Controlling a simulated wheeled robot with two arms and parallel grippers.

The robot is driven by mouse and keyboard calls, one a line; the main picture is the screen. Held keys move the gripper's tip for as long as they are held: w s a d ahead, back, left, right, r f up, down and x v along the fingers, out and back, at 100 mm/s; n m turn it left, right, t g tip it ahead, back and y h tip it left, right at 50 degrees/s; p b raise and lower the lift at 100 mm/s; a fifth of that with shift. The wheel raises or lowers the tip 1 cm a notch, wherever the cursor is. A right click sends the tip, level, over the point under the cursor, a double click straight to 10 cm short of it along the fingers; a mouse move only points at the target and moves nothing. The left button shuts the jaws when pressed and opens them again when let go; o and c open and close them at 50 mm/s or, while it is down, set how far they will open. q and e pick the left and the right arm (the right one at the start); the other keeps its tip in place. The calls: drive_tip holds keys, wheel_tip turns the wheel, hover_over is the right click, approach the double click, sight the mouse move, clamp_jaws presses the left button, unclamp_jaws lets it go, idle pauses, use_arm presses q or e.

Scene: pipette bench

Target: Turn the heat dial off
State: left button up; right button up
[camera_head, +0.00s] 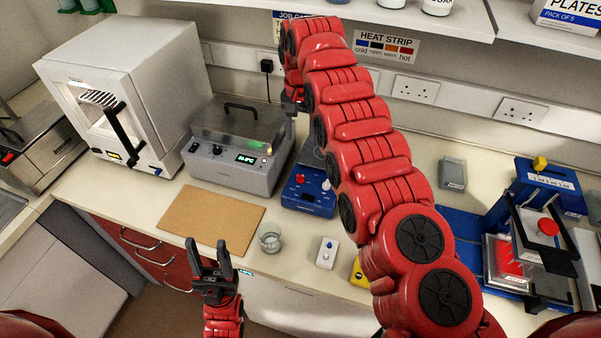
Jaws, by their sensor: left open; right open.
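I cannot read which knob is the heat dial. My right arm crosses over the unit and hides part of its top. My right gripper (292,106) is behind and above the unit, near the grey bath's right end, small and partly hidden; it is open and apart from the knobs. My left gripper (210,252) is open and empty in front of the bench edge, below the brown board.
A grey bath (232,150) with a lit display stands left of the blue unit, beside a white oven (130,95). A brown board (211,222), a glass beaker (269,238) and a small white box (327,253) lie in front. A blue press (535,235) stands right.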

drive_tip(key=b, duration=0.5)
hover_over(301, 176)
wheel_tip(301, 176, down, 6)
wheel_tip(301, 176, down, 3)
drive_tip(key=shift+f+b, duration=0.1)
drive_tip(key=shift+b, duration=1)
drive_tip(key=shift+p, duration=1.05)
wheel_tip(301, 176, down, 7)
drive_tip(key=shift+r+p, duration=0.2)
drive_tip(key=shift+p, duration=0.75)
drive_tip(key=shift+w+f, duration=0.15)
drive_tip(key=shift+f, duration=0.15)
clamp_jaws()
